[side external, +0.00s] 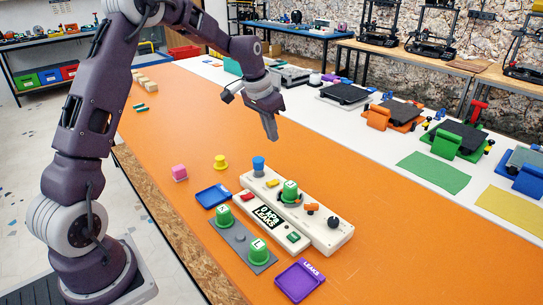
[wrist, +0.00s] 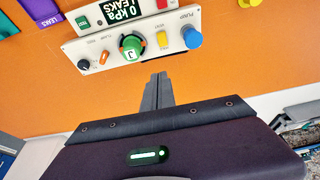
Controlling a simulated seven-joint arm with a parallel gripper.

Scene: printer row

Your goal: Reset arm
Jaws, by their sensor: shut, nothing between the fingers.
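My gripper (side external: 272,134) is shut and empty, held above the orange table beyond the white control panel. In the wrist view its closed fingers (wrist: 158,80) point at the panel's edge across bare orange surface. The long white panel (side external: 318,232) carries a blue pump knob (side external: 258,164), a green cap marked J (side external: 290,191), an orange handle (side external: 311,208) and a black knob (side external: 333,222). The panel also shows in the wrist view (wrist: 147,52). A display beside it reads "0 kPa LEAKS" (side external: 267,216). My gripper touches none of these.
A grey strip (side external: 240,239) holds two green caps. A blue tray (side external: 213,195), a purple LEAKS tray (side external: 299,280), a pink block (side external: 179,172) and a yellow piece (side external: 220,162) lie nearby. Printers line the right side. The orange area below my gripper is clear.

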